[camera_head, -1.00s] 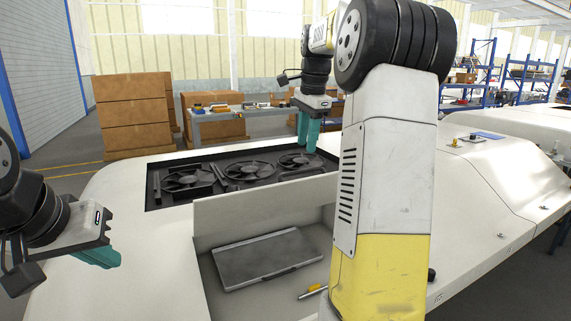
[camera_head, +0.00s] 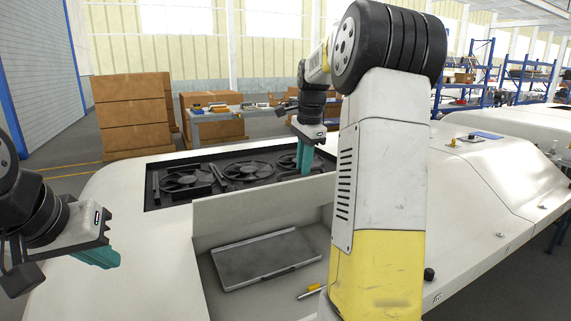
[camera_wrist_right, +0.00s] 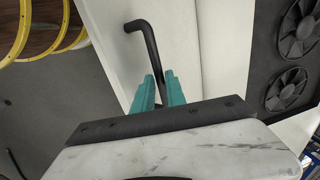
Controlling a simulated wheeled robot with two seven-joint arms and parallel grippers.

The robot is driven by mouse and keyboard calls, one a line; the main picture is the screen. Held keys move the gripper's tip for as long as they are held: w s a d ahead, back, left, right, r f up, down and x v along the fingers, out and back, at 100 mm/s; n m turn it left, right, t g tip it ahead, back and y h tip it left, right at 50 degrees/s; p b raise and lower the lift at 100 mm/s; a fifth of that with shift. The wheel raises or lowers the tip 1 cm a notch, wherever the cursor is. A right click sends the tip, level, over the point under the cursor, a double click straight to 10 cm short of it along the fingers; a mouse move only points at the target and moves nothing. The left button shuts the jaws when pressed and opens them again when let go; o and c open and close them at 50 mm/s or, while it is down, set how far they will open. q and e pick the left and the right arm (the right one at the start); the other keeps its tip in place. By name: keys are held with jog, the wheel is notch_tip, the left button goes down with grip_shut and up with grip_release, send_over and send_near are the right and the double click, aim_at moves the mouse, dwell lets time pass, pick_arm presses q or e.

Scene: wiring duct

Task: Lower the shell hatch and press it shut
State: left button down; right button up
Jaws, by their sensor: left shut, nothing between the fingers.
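The shell hatch (camera_head: 255,208) is a pale panel standing raised along the far side of the open compartment (camera_head: 225,297). A black bent handle (camera_wrist_right: 147,38) shows against a pale panel in the right wrist view. My right gripper (camera_head: 305,168) is beyond the hatch's upper edge, fingers pointing down. In the wrist view the handle's bar runs between its teal fingertips (camera_wrist_right: 160,76); whether they grip it is unclear. My left gripper (camera_head: 112,262) is shut and empty above the white shell at the left, away from the hatch.
A grey flat case (camera_head: 265,258) and a small yellow-ended tool (camera_head: 312,290) lie in the compartment. A recess with black fans (camera_head: 248,172) lies behind the hatch. My right arm blocks the compartment's right side.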

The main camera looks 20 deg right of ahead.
grip_shut()
dwell(1.1)
